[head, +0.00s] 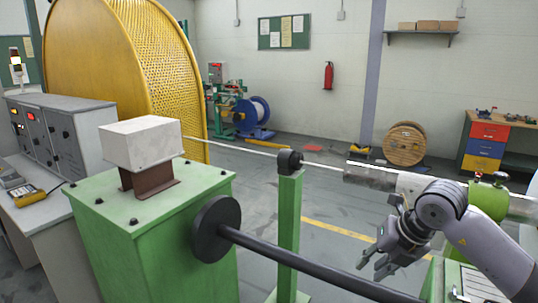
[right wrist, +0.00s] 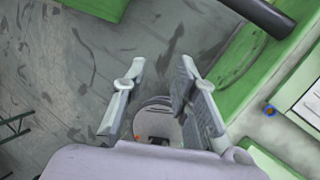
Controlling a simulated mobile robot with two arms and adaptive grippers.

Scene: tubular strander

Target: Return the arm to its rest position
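My right arm comes in from the right in the head view. Its grey gripper (head: 374,262) points down and left, in front of the green machine frame and beside the dark shaft (head: 300,262). The right wrist view shows its two fingers (right wrist: 163,72) spread apart with nothing between them. The grey floor shows beyond the fingers, with green machine parts to the right. My left arm and gripper are not in view.
A green machine housing (head: 150,235) stands at left front, with a black disc (head: 215,228) on the shaft. A green post (head: 289,235) stands behind the shaft. A white horizontal tube (head: 385,180) lies behind my right gripper. Open floor (head: 335,215) lies beyond.

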